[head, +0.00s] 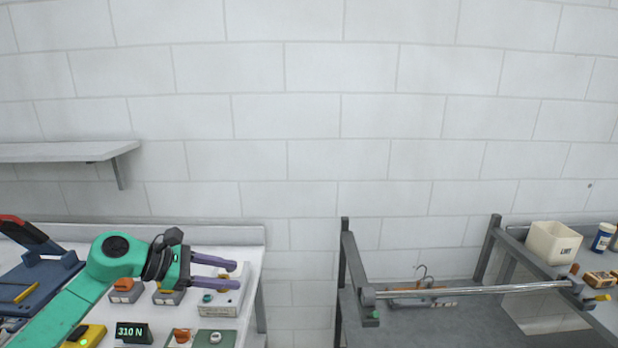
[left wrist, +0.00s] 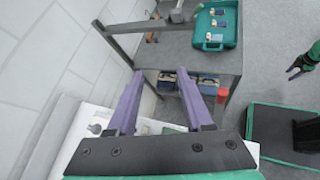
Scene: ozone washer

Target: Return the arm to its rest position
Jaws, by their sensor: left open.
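My left arm is green and comes in from the lower left in the head view. Its left gripper (head: 232,273) has two purple fingers that point right, over the white bench (head: 250,255). The fingers are apart with nothing between them. The same left gripper (left wrist: 160,110) shows in the left wrist view, fingers spread and empty, above the bench's edge. My right gripper is not in the head view.
Below the gripper are small button boxes (head: 125,290) and a display reading 310 N (head: 133,332). A blue device with a red handle (head: 40,265) stands left. A metal rail (head: 470,290) spans the right frame. A white bin (head: 552,242) stands far right. A wall shelf (head: 60,152) hangs above.

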